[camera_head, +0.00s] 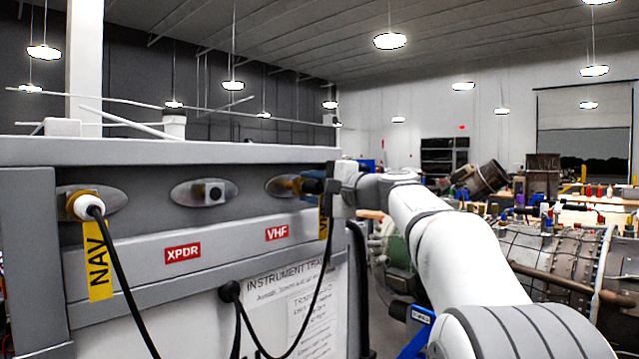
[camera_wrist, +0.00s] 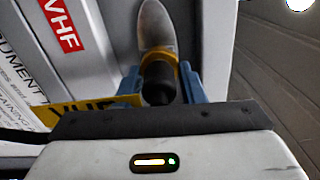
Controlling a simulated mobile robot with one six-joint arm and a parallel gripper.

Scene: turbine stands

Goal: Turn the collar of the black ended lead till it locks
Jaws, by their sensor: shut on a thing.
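The black ended lead's connector (camera_wrist: 160,80) sits at the VHF socket, on its oval metal plate (camera_wrist: 157,25). A brass-coloured ring shows between the black end and the plate. My gripper (camera_head: 312,185) is at the VHF socket, and in the wrist view its blue fingers (camera_wrist: 160,88) are shut on the black end. A yellow tag (camera_wrist: 85,108) hangs beside it, its lettering partly covered. The lead's black cable (camera_head: 322,280) loops down from there. Whether the collar is locked cannot be told.
The white-ended NAV lead (camera_head: 82,206) with its yellow tag is plugged in at the left. The XPDR socket (camera_head: 207,193) in the middle has no lead. The grey panel's top ledge (camera_head: 170,152) overhangs the sockets. A turbine engine (camera_head: 560,260) stands behind my arm.

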